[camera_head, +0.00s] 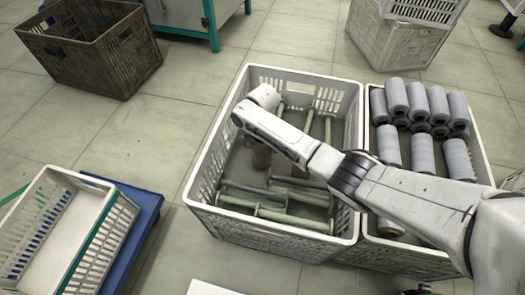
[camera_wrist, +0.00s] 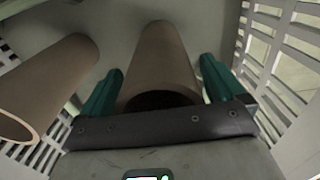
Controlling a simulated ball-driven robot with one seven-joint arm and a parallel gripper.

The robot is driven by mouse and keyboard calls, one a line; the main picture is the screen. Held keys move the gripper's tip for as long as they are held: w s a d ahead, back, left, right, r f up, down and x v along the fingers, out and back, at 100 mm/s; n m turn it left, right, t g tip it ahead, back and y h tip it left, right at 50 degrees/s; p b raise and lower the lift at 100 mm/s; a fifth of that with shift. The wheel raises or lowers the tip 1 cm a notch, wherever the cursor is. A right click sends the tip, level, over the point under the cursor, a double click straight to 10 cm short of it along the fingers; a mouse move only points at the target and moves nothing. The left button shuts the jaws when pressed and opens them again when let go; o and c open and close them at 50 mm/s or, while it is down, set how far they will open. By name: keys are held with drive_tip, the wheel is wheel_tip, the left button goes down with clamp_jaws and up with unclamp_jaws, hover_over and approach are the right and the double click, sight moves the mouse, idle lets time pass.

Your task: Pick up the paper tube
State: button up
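Two brown paper tubes show in the wrist view. One tube (camera_wrist: 163,62) lies between my gripper's (camera_wrist: 161,66) two teal fingers, with its dark open end toward the palm. A gap shows on each side of it, so the fingers are open. The other tube (camera_wrist: 48,85) is to the left, outside the fingers. In the head view a brown tube (camera_head: 262,156) shows inside the white crate (camera_head: 270,238), partly behind my arm. A second brown patch shows just right of it.
Green spindles (camera_head: 275,215) lie in the same crate, at front and back. Its slatted walls stand close around my gripper. A crate of grey bobbins (camera_head: 423,155) adjoins on the right. A dark crate (camera_head: 92,47) and a white basket (camera_head: 95,240) stand left, with clear floor between.

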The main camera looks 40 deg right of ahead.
drive_tip(key=c, duration=1)
drive_tip(key=shift+o, duration=0.2)
